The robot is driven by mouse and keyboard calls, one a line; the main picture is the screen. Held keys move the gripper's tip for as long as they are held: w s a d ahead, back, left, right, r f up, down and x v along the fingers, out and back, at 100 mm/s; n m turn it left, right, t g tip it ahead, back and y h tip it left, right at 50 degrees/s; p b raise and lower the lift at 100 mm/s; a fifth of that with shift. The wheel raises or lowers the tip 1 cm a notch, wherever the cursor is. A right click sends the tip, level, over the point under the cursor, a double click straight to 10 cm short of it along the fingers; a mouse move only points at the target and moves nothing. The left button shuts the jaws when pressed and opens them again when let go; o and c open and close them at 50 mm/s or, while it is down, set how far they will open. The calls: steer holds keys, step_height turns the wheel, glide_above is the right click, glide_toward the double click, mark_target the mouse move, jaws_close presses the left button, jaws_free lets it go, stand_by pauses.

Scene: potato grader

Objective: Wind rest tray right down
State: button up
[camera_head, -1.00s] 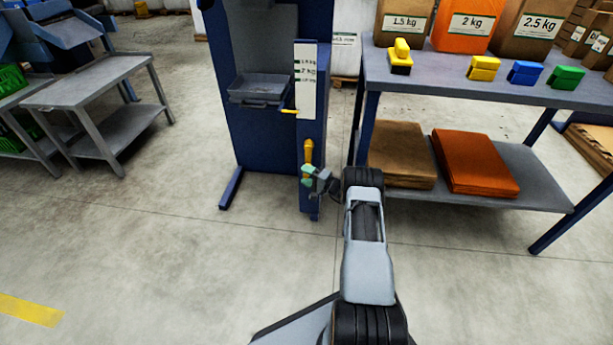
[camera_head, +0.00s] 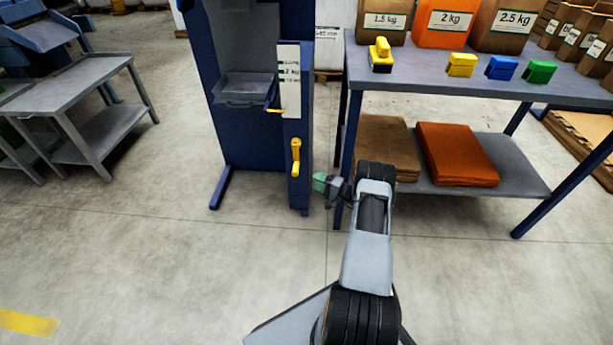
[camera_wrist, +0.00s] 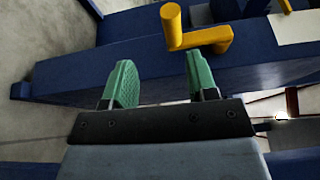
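The rest tray (camera_head: 245,90) is a shallow grey tray on the front of a blue bagging stand (camera_head: 254,140). A yellow pointer (camera_head: 275,111) sits beside it, near the lower part of a white scale strip (camera_head: 290,85). The yellow crank (camera_head: 295,158) is on the stand's right post, its arm hanging roughly down. My gripper (camera_head: 321,184) is to the right of the crank's lower end, apart from it. In the wrist view, my gripper (camera_wrist: 160,62) has its green fingers spread with nothing between them. The yellow crank (camera_wrist: 205,38) shows just beyond the right finger.
A blue-legged table (camera_head: 440,78) stands close on the right, with bags, clips and a stapler on top and folded sacks (camera_head: 457,155) below. A grey cart (camera_head: 75,85) stands at left. The floor before the stand is clear.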

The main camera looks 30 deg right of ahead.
steer(key=shift+v, duration=1.85)
